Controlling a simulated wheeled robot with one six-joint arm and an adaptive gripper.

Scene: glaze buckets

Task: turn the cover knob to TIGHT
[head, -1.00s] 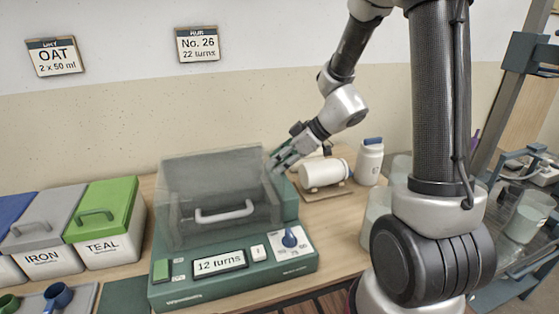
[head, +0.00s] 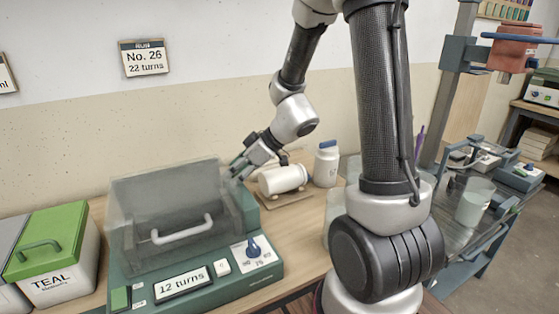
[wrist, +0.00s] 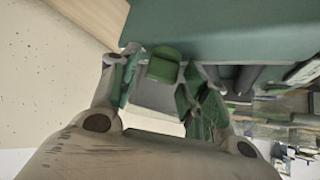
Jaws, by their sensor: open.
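The teal-green machine (head: 205,290) stands on the bench with a clear cover (head: 165,195) down over it and a pale handle (head: 182,230) at the front. A blue knob (head: 253,246) sits on the white panel at its front right; the markings are too small to read. My gripper (head: 238,170) is open at the machine's rear right corner, by the cover's edge. In the wrist view, a green rounded block (wrist: 165,64) on a grey part shows between my open fingers (wrist: 165,92); I cannot tell whether it is a knob. Nothing is held.
A white jar lies on its side (head: 283,179) on a small stand close right of my gripper. A white jar with a blue lid (head: 326,163) stands behind it. The green-lidded TEAL bin (head: 48,255) is left of the machine. The display (head: 182,281) reads 12 turns.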

